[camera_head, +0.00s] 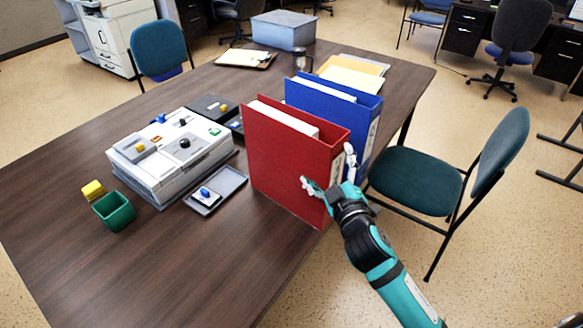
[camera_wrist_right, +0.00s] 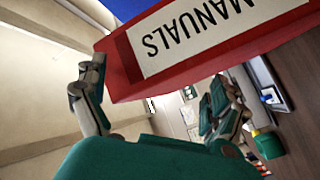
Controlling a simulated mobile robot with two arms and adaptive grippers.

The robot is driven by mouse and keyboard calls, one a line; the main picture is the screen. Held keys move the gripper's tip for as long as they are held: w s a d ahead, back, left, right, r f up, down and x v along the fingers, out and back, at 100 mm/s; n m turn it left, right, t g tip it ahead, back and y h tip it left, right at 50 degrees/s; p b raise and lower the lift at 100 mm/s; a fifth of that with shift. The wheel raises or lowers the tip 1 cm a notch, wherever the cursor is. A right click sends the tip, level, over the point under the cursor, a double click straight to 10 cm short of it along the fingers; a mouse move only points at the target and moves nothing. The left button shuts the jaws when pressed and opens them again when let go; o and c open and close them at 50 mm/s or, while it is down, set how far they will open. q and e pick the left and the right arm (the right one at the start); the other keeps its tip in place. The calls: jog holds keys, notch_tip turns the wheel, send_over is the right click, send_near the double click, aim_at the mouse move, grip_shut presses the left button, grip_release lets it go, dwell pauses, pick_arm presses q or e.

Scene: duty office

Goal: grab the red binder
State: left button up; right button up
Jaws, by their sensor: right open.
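The red binder (camera_head: 290,165) stands upright on the dark wooden table (camera_head: 110,265), near its right edge. In the right wrist view its red spine (camera_wrist_right: 122,70) shows close up, with a white label reading MANUALS. My right gripper (camera_head: 327,168) is open at the spine end of the binder. One finger is by the binder's left cover and the other by its right side; the wrist view also shows the open fingers (camera_wrist_right: 155,98) either side of the spine. I cannot tell whether they touch it. My left gripper is not in view.
A blue binder (camera_head: 361,112) stands just behind the red one. A grey control box (camera_head: 165,165), a small tray (camera_head: 218,193) and a green cup (camera_head: 114,212) are to the left. A chair (camera_head: 415,180) stands at the table's right side. The front of the table is clear.

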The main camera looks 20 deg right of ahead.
jog(key=a+r+n+g+y, duration=0.3)
jog(key=a+r+n+y, duration=0.4)
jog(key=r+n+y, duration=0.55)
jog(key=a+r+n+g+y, duration=0.3)
jog(key=a+r+n+y, duration=0.5)
jog(key=n, duration=0.8)
jog(key=n+g+h, duration=0.4)
jog(key=n+h, duration=0.2)
jog(key=h, duration=0.9)
send_near(295, 118)
jog(key=shift+y, duration=0.25)
jog(key=p+x, duration=0.1)
jog(key=x, duration=0.2)
jog(key=p+x, duration=0.1)
jog(key=x, duration=0.2)
jog(key=shift+w+d+r, duration=0.1)
jog(key=shift+w+r, duration=0.15)
jog(key=p+x, duration=0.1)
jog(key=x, duration=0.1)
jog(key=p+x, duration=0.1)
jog(key=x, duration=0.1)
jog(key=shift+f+p, duration=0.35)
jog(key=shift+f, duration=0.2)
jog(key=shift+w+f, duration=0.2)
jog(key=shift+f, duration=0.05)
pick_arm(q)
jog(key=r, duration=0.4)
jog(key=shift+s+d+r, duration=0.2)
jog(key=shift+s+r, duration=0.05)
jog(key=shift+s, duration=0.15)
